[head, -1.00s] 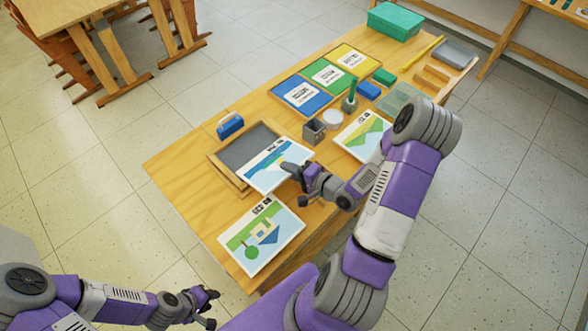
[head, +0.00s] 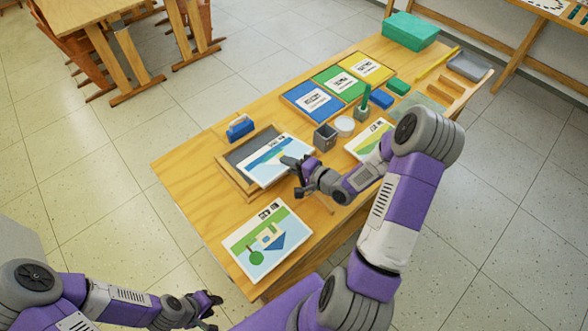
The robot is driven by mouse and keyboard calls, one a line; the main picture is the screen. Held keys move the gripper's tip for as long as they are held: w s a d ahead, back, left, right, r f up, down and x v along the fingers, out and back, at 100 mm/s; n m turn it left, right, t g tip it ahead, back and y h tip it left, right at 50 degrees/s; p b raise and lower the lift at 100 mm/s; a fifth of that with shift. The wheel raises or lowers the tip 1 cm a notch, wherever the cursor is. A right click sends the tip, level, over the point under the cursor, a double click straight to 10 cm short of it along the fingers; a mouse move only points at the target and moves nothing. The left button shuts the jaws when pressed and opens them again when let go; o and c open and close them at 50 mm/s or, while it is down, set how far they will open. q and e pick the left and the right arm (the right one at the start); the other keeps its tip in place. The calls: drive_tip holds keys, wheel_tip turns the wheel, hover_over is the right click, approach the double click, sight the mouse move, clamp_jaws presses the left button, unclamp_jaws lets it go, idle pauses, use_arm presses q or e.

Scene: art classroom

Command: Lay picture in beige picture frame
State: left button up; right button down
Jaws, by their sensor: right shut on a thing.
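The beige picture frame (head: 228,184) lies on the table with a grey inner panel (head: 241,151) showing at its upper left. My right gripper (head: 291,169) is shut on the right edge of a picture with a blue and green landscape (head: 262,164). This picture covers most of the frame and its right part reaches past the frame's inner area. I cannot tell whether it touches the panel. My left gripper (head: 213,309) is empty and open, low at the front left, off the table.
Another picture (head: 366,142) lies partly behind my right arm. A blue-handled block (head: 240,129), grey cup (head: 325,137) and white round lid (head: 344,126) stand nearby. Coloured trays (head: 313,102) lie farther back.

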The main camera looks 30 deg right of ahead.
sight(277, 156)
drive_tip(key=shift+w+d+r+b+x, duration=0.1)
drive_tip(key=shift+r+b+x, duration=0.15)
drive_tip(key=shift+x, duration=0.65)
drive_tip(key=shift+w+d+r+b+x, duration=0.1)
drive_tip(key=shift+b+x, duration=0.3)
drive_tip(key=shift+x, duration=0.5)
drive_tip(key=shift+w+d+r+b+x, duration=0.1)
drive_tip(key=shift+r+b+x, duration=0.15)
drive_tip(key=shift+x, duration=0.65)
drive_tip(key=shift+d+b+x, duration=0.15)
drive_tip(key=shift+b+x, duration=0.4)
drive_tip(key=shift+x, duration=0.3)
drive_tip(key=shift+d+b+x, duration=0.15)
drive_tip(key=shift+b+x, duration=0.35)
drive_tip(key=shift+x, duration=0.3)
drive_tip(key=shift+f+b, duration=0.6)
drive_tip(key=shift+f, duration=0.55)
drive_tip(key=shift+s+f, duration=0.15)
drive_tip(key=shift+s, duration=0.1)
drive_tip(key=shift+d+p, duration=0.15)
drive_tip(key=shift+p, duration=0.65)
drive_tip(key=c, duration=1)
unclamp_jaws()
drive_tip(key=shift+w, duration=0.15)
